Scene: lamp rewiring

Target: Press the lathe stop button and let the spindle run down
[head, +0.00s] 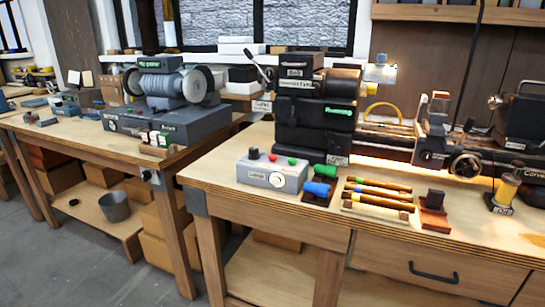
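The lathe (313,125) stands on the wooden bench in the head view. A green sign on its headstock appears to read "Running" (340,112). Whether the spindle turns cannot be told from one frame. A grey control box (258,173) sits at the bench's front left, before the headstock. On its top are a black knob (254,153), a red button (273,157) and a green button (292,161). A round pale dial (277,180) is on its front. Nothing touches the box. Neither of my grippers is in view.
Blue and green-handled pieces (317,188) lie right of the box. A small dark block on a red base (433,212) stands further right. A bench grinder (167,90) is on the left bench (80,137). A gap separates the benches.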

